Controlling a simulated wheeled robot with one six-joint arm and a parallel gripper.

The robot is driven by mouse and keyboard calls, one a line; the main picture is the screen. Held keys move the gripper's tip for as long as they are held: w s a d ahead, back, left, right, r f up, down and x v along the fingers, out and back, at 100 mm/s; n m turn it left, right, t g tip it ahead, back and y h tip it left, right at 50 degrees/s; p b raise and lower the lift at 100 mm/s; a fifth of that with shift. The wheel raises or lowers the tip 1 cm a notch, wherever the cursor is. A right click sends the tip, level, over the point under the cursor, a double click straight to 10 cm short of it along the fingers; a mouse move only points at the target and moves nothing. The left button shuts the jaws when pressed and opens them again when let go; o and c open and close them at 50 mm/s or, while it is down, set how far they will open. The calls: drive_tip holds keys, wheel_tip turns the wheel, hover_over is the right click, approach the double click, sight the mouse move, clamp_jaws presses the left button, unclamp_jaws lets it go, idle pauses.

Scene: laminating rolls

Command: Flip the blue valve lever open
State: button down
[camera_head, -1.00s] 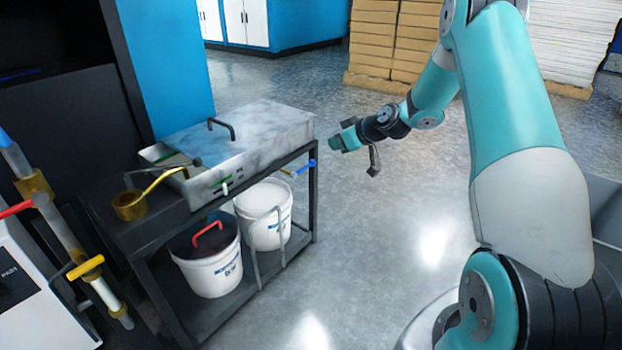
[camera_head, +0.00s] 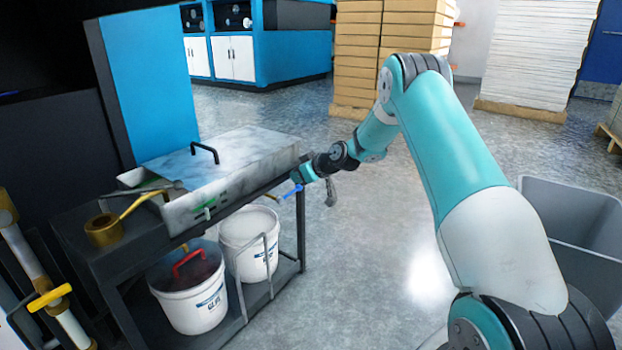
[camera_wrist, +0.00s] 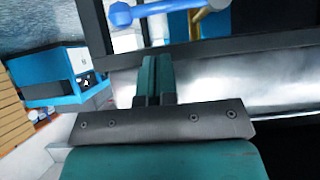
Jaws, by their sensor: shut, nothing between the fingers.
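The blue valve lever (camera_head: 290,192) sticks out at the right end of the dark bench, just below its top. In the wrist view the blue lever (camera_wrist: 160,10) crosses the top edge, with a rounded end at left and a brass stem beside it. My gripper (camera_head: 298,176) is at the bench's right end, close to the lever; the head view does not show whether they touch. In the wrist view its green fingers (camera_wrist: 153,78) are together and empty, pointing toward the bench edge, with the lever beyond them.
The dark bench (camera_head: 75,235) carries a metal tray box (camera_head: 225,165) with a black handle and a brass cup (camera_head: 103,230). White buckets (camera_head: 250,240) stand on its lower shelf. A grey bin (camera_head: 570,215) is at right. The floor right of the bench is clear.

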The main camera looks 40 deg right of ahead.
sight(298, 186)
drive_tip(key=shift+w+f+b, duration=0.2)
drive_tip(key=shift+f+b, duration=0.5)
drive_tip(key=shift+f, duration=1.1)
